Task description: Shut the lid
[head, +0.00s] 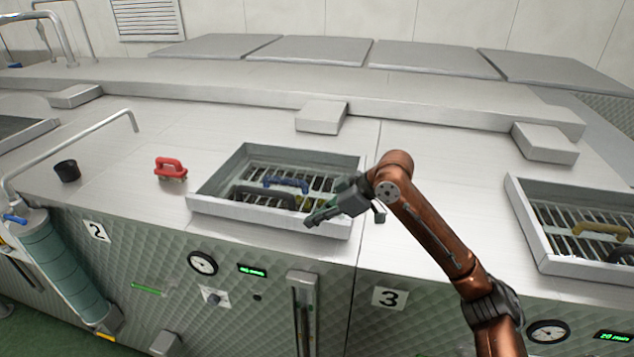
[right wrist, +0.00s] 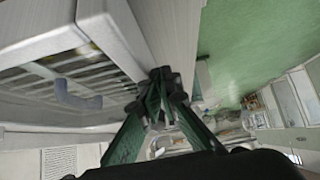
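A square hatch with a raised metal rim (head: 215,208) is in the steel deck in front of me. Inside it are a slatted grate (head: 322,184), a blue handle (head: 286,184) and a dark curved bar (head: 262,196). I cannot tell which part is the lid or how far it stands open. My right gripper (head: 312,219) is over the hatch's near right corner, with its fingertips together and nothing seen between them. I cannot tell if it touches the rim. The right wrist view shows the closed fingertips (right wrist: 163,82) beside the rim and the blue handle (right wrist: 76,97). My left gripper is out of view.
A red-handled object (head: 170,168) and a black cup (head: 67,170) stand on the deck at left. Another hatch (head: 533,225) with a tan handle (head: 598,229) is at right. A bent pipe (head: 75,145) rises at left. The deck behind the hatch is mostly clear.

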